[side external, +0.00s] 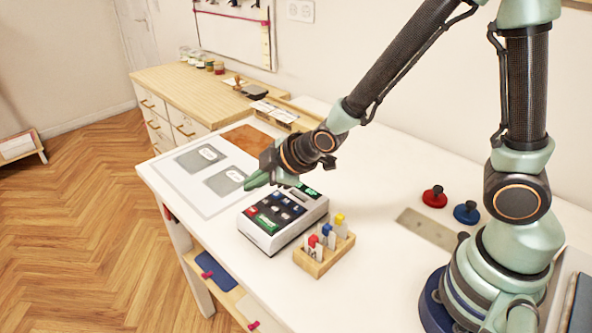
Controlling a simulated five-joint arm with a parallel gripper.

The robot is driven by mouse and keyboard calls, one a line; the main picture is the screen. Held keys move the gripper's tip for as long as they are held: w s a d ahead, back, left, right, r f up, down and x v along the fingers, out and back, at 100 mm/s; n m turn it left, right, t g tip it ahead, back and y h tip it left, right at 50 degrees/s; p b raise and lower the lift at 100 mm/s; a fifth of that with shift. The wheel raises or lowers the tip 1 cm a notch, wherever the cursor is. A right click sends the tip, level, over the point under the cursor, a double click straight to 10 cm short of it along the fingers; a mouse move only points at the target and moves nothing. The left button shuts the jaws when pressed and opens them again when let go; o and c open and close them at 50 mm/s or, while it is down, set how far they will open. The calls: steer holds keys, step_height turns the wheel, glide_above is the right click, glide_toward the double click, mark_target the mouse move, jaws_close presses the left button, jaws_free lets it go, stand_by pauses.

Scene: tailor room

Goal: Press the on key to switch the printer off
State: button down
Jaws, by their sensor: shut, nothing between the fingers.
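The printer (276,241) is a white, box-like device on the white table, with a dark key panel on its sloped top. The panel carries a red key (251,211), a wide green key (264,223) and several dark keys. A small display (311,191) at its back edge is lit green. Which key is the on key is too small to read. My gripper (250,185) is shut and empty. It appears above the printer's back left side, pointing left, and covers part of the panel's far corner. I cannot tell its exact height above the keys.
A wooden holder (325,253) with several coloured-top pieces stands right of the printer. A mat (187,193) with two grey pads lies left. A red knob (434,196) and a blue knob (467,212) sit further right. The table front is clear.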

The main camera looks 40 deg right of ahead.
mark_target(258, 213)
steer(key=shift+f, duration=1.85)
stand_by(0.6)
steer(key=shift+d+f, duration=0.1)
steer(key=shift+f, duration=0.3)
steer(key=shift+f, duration=0.45)
stand_by(0.6)
stand_by(0.3)
steer(key=shift+r, duration=0.85)
steer(key=shift+r, duration=2.5)
steer(key=shift+r, duration=0.1)
